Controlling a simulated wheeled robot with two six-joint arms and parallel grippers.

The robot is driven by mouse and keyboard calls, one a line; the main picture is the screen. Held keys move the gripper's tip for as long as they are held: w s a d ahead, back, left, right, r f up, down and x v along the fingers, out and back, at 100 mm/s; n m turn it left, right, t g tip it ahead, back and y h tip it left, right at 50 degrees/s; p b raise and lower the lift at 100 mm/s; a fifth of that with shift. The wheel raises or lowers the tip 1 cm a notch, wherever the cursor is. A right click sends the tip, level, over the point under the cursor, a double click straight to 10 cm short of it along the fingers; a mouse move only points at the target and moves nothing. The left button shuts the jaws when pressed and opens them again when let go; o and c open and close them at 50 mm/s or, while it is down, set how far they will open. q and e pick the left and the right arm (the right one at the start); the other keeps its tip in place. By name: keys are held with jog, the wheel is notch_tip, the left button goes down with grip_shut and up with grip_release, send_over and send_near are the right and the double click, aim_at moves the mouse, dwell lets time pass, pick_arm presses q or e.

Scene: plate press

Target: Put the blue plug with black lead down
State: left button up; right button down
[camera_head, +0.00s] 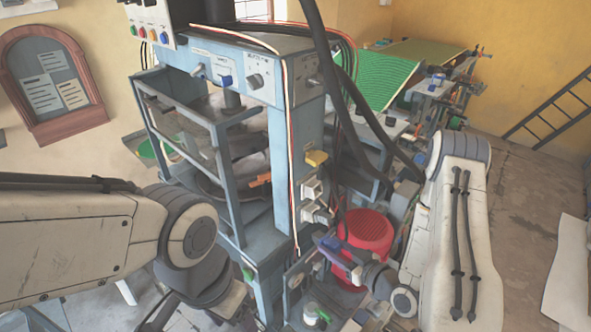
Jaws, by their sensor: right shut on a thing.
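My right gripper (340,254) is low at the front right of the press, beside a red round basket. It is shut on a small blue piece (330,243), which looks like the blue plug. The fingers hide much of it. I cannot make out its black lead clearly. The held piece is just below two pale sockets (314,200) on the press's right post and looks apart from them. My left gripper (160,318) points down at the bottom left, partly cut off by the picture's edge; its jaws cannot be judged.
The blue press frame (280,170) stands in the middle, with cables down its right side. The red basket (368,232) is close behind the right gripper. A small white-and-green item (312,314) is below. Bare floor (525,215) lies at the right.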

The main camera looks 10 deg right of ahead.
pick_arm(q)
jog(key=shift+o, duration=0.2)
jog(key=w+d+m+y, duration=0.1)
jog(key=w+d+m, duration=0.2)
jog(key=w+m, duration=0.7)
jog(key=w+d+m, duration=0.3)
jog(key=w+m, duration=0.2)
jog(key=w, duration=1)
notch_tip(320, 180, down, 11)
jog(key=shift+f, duration=0.15)
pick_arm(e)
jog(key=a+r+n+g+y, duration=0.3)
jog(key=a+n+g, duration=0.1)
jog(key=a, duration=0.2)
jog(key=a+r+n+g+y, duration=0.3)
jog(key=a+n, duration=0.1)
jog(key=a, duration=0.3)
jog(key=shift+a+r+g+y, duration=0.3)
jog(key=shift+r+g+y, duration=0.1)
pick_arm(q)
grip_shut()
pick_arm(e)
jog(key=shift+c, duration=1.7)
grip_release()
